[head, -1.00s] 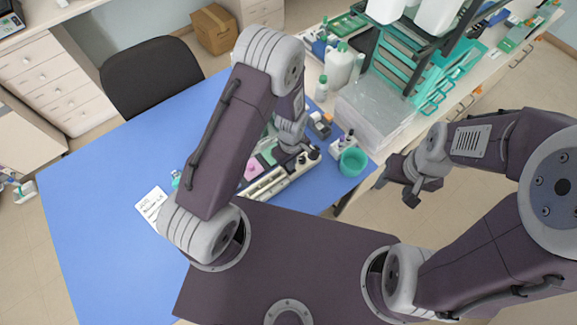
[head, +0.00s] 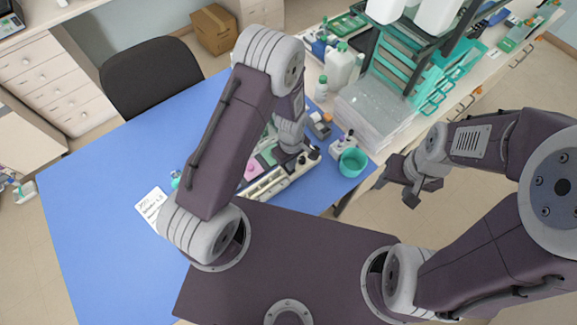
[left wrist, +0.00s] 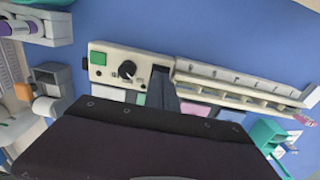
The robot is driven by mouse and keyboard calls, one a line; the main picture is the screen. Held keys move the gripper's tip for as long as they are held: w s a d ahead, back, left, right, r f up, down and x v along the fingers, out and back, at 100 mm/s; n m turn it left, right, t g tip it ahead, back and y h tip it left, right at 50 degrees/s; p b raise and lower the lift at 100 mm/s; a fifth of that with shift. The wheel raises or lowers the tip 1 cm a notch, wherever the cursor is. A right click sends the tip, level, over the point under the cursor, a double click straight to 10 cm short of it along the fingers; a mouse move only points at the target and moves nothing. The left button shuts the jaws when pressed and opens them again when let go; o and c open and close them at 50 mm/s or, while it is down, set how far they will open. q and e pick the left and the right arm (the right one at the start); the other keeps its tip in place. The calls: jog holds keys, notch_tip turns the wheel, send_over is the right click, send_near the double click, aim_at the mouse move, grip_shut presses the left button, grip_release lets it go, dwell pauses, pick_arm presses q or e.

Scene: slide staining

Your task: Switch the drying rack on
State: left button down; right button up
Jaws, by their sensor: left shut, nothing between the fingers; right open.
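The drying rack (head: 268,186) is a long cream unit on the blue table, partly hidden behind my left arm in the head view. In the left wrist view, its slotted rail (left wrist: 240,80) runs to the right. Its control panel (left wrist: 110,80) at the left end carries a green square (left wrist: 98,58) and a black knob (left wrist: 127,71). My left gripper (left wrist: 161,88) is shut and empty, with its dark fingers over the rack just right of the knob. I cannot tell whether they touch it. My right gripper (head: 411,190) is open and empty, off the table's right side.
A teal cup (head: 353,162) and a grey tape dispenser (head: 319,126) are close to the rack's panel end. A clear box (head: 373,108) and bottles (head: 340,66) stand behind. A white label sheet (head: 151,204) lies at left. The table's left part is clear.

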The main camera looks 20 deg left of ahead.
pick_arm(q)
jog(key=shift+f+b, duration=0.75)
jog(key=shift+f, duration=0.15)
dwell(0.7)
notch_tip(320, 180, up, 7)
jog(key=p, duration=0.6)
jog(key=shift+r, duration=0.1)
dwell(0.4)
